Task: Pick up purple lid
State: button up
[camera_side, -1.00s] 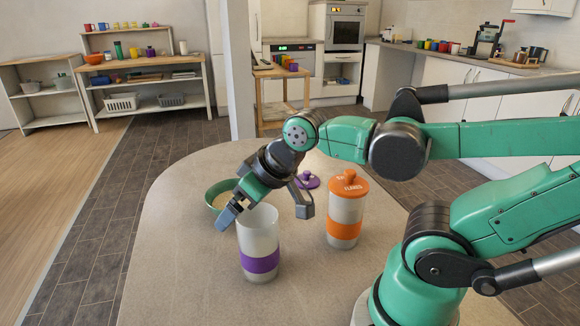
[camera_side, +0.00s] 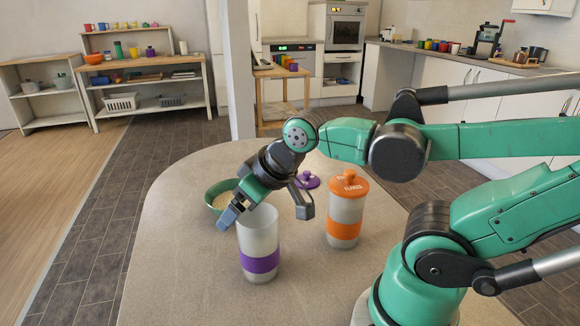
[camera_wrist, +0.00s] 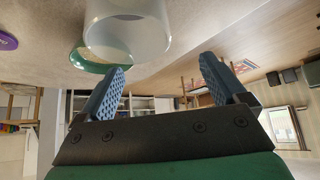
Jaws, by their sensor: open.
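The purple lid (camera_side: 307,181) lies on the table behind my gripper and left of the orange-lidded canister; my wrist partly hides it in the side view. In the wrist view the lid (camera_wrist: 7,41) is cut off at the left edge. An open canister with a purple band (camera_side: 259,258) stands upright in front, without a lid. My gripper (camera_side: 230,213) is open and empty, above the canister's left rim and near the green bowl. In the wrist view its two blue fingers stand apart with nothing between the fingertips (camera_wrist: 162,70).
A canister with an orange lid and band (camera_side: 344,228) stands right of the purple-banded one. A green bowl (camera_side: 213,189) with pale contents sits behind my gripper. The table (camera_side: 180,270) is clear at the front left. Shelves and kitchen counters stand far back.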

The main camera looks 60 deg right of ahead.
jog(key=shift+c, duration=1.4)
jog(key=m+g, duration=0.6)
jog(key=m, duration=2.8)
send_over(307, 172)
jog(key=f, duration=0.6)
jog(key=shift+s+f, duration=0.35)
jog(key=shift+d+f, duration=0.15)
jog(key=shift+f, duration=0.25)
jog(key=shift+w+f, duration=0.15)
jog(key=shift+f, duration=1.1)
jog(key=shift+w+f, duration=0.15)
jog(key=shift+f, duration=1.05)
